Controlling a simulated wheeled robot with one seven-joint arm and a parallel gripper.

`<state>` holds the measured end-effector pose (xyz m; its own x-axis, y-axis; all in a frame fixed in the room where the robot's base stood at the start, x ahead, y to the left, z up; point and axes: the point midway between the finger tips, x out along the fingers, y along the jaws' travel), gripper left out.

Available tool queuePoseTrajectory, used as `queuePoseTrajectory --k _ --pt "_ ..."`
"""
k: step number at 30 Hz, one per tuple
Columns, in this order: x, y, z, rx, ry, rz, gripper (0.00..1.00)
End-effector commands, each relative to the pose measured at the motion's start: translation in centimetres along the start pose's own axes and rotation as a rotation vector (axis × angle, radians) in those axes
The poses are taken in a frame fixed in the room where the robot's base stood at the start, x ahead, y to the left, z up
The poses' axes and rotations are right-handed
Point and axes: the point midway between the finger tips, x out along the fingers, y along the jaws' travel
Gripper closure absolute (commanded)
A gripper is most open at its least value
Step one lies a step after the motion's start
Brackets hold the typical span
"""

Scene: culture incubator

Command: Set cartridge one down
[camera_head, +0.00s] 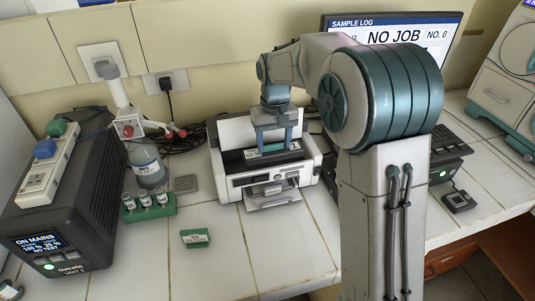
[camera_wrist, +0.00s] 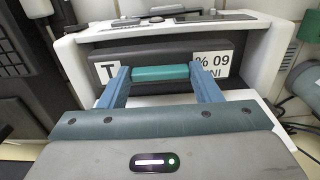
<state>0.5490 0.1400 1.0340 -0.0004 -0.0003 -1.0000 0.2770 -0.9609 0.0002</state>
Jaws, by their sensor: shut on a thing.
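My gripper (camera_head: 276,141) reaches down into the open top of the white printer (camera_head: 229,182) on the counter. Its two blue fingers are shut on the teal grip of a dark cartridge (camera_wrist: 120,58), which I take to be cartridge one. In the wrist view my gripper (camera_wrist: 161,73) has the teal grip between its fingertips. White labels on the cartridge's face show "T" and "% 09", partly hidden by the fingers. The cartridge lies level inside the white printer frame (camera_wrist: 262,60). I cannot tell whether it rests on the printer's floor.
A small green labelled block (camera_head: 195,238) lies on the tiles. A monitor (camera_head: 440,35) stands behind. The front tiles are mostly clear.

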Motion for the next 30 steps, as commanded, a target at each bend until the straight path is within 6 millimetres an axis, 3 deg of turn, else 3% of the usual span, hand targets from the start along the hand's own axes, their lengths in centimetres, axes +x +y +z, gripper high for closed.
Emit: queuePoseTrajectory --k 4,15,27,28,30 --pt "0.8 -1.5 -0.3 0.000 0.001 0.000 0.75" --pt "4.8 -1.7 -0.3 0.001 -0.001 0.000 0.75" --pt "5.5 -1.7 -0.4 0.001 0.002 0.000 0.75" --pt "5.4 -1.7 -0.3 0.001 0.001 0.000 0.37" --pt "5.4 -1.7 -0.3 0.001 0.001 0.000 0.20"
